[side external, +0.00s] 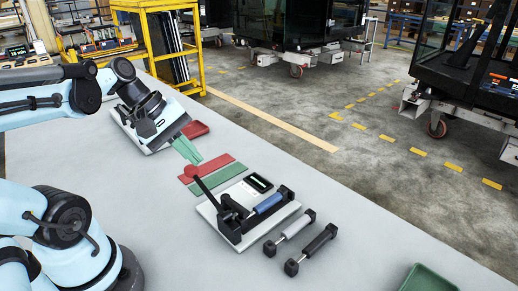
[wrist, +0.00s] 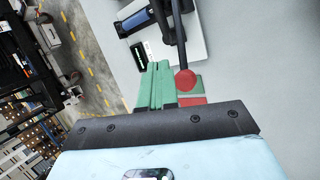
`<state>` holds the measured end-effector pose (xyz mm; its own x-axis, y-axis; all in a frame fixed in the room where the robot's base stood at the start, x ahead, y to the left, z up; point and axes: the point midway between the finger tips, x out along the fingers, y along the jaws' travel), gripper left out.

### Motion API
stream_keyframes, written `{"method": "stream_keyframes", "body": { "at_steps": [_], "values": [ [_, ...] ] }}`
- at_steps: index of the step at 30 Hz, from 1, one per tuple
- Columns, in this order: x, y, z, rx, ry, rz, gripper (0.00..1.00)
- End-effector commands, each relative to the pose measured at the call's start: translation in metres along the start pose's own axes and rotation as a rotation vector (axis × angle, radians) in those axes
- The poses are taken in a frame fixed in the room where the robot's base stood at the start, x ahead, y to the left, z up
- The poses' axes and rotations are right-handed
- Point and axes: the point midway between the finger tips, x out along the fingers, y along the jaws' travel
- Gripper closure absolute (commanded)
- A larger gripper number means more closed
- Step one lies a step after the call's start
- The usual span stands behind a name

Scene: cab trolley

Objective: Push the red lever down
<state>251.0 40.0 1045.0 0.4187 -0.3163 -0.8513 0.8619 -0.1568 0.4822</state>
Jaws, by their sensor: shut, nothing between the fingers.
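The lever is a black rod (side external: 208,191) with a round red knob (side external: 192,171) at its end. It slants up and to the left from a black fixture on a white plate (side external: 232,243). In the wrist view the red knob (wrist: 185,80) is just right of my fingers and the rod runs up from it. My gripper (side external: 197,160) has green fingers, shut together and empty. In the side view the fingertips are close above the knob. In the wrist view a narrow gap shows between my fingers (wrist: 158,64) and the knob; I cannot tell its depth.
The fixture holds a blue cylinder (side external: 268,203) beside a small display (side external: 258,182). A grey cylinder (side external: 290,232) and a black cylinder (side external: 312,242) lie to its right. Flat red (side external: 212,168) and green strips (side external: 217,176) lie behind the knob. A green tray (side external: 428,279) is at lower right.

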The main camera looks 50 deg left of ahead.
Motion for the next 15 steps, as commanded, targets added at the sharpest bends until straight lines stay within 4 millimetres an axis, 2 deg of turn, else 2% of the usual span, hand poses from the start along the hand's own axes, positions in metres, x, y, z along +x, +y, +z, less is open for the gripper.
{"method": "stream_keyframes", "body": {
  "at_steps": [15],
  "values": [
    [-0.028, 0.020, 0.021, 0.001, 0.000, 0.000, 1.00]
  ]
}}
